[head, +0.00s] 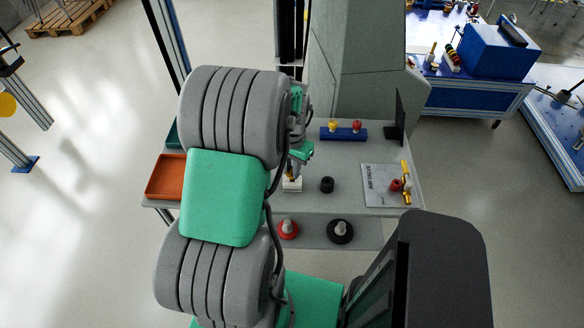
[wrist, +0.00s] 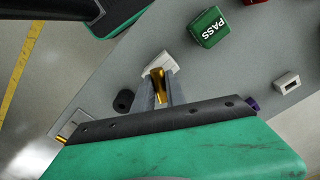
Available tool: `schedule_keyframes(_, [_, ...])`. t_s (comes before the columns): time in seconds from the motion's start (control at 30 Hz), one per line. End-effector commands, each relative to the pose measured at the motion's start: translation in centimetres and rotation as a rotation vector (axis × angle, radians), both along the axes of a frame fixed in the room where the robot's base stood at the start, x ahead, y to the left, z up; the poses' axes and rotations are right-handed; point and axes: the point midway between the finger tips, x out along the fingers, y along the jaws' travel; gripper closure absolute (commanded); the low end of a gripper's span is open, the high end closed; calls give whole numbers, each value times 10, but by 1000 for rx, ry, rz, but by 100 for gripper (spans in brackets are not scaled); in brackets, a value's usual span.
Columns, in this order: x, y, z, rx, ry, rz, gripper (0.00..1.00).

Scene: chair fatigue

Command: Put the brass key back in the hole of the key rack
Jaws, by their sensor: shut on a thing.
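My gripper (wrist: 160,88) is shut on the brass key (wrist: 160,76), which shows gold between the two fingers in the wrist view. A white block (wrist: 158,63) is right at the fingertips, and the key's far end is at or over it. I cannot tell whether the key is in a hole there. In the head view my gripper (head: 292,174) is low over the table at this white block (head: 292,186), partly hidden by my arm. No part is plainly marked as the key rack. A second pale block with a dark slot (wrist: 287,82) stands apart at the right of the wrist view.
A black cylinder (head: 327,185) stands close right of the white block. A blue holder (head: 343,134) with yellow and red pieces is behind. A grey plate (head: 378,186) lies at right, an orange tray (head: 166,177) at left.

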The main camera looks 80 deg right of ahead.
Motion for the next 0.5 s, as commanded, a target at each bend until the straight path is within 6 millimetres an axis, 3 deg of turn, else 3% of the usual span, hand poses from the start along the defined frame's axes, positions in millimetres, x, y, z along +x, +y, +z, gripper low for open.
schedule_keyframes(0.43, [0, 0, -12, 0, 0, 0, 100])
schedule_keyframes(0.47, [0, 0, -12, 0, 0, 0, 83])
schedule_keyframes(0.5, [0, 0, -11, 0, 0, 0, 80])
